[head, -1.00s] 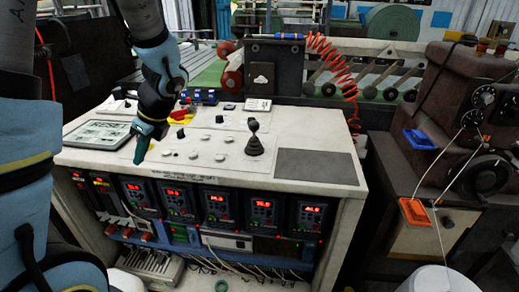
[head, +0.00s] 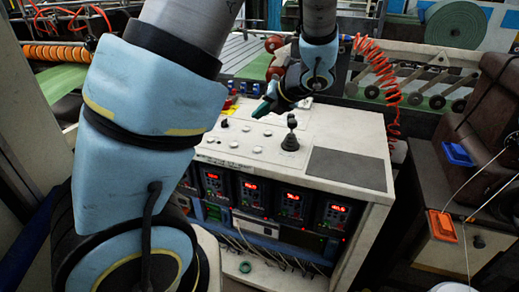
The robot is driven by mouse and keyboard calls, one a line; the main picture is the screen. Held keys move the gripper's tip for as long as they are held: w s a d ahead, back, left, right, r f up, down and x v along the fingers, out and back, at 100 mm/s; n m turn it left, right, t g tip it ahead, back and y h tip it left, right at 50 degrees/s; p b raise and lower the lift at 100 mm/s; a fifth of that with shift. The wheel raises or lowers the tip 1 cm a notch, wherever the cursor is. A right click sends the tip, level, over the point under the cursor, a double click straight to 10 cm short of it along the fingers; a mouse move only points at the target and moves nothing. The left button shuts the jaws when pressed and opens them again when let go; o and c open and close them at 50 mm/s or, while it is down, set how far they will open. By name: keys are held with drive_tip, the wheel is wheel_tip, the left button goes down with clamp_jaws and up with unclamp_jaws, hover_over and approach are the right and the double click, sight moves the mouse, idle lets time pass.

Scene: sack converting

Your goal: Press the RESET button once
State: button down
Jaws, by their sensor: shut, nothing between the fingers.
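The control console (head: 365,193) has a pale top with several small round buttons, among them one grey button (head: 257,150) near the front edge. The lettering is too small to read, so I cannot tell which button is RESET. My gripper (head: 262,109) is shut and empty, with dark green fingers pointing left and down. In the picture it is over the back middle of the console top, behind the buttons and left of the black joystick (head: 291,136). I cannot tell its height above the panel. My arm hides the console's left part.
A dark flat pad (head: 347,168) covers the right of the console top. Lit red-digit display units (head: 292,202) line its front. A coiled red hose (head: 380,75) hangs behind. A brown machine (head: 485,110) stands at the right, with an orange tray (head: 442,226) below.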

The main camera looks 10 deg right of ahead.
drive_tip(key=shift+f, duration=0.1)
drive_tip(key=b, duration=0.8)
hover_over(257, 149)
drive_tip(key=s, duration=0.1)
drive_tip(key=f, duration=0.6)
drive_tip(key=shift+d+f, duration=0.3)
drive_tip(key=shift+f, duration=1)
drive_tip(key=shift+f, duration=0.1)
drive_tip(key=shift+f, duration=0.3)
drive_tip(key=shift+f+b, duration=0.45)
idle(0.6)
drive_tip(key=shift+r+p, duration=0.9)
drive_tip(key=shift+p, duration=0.15)
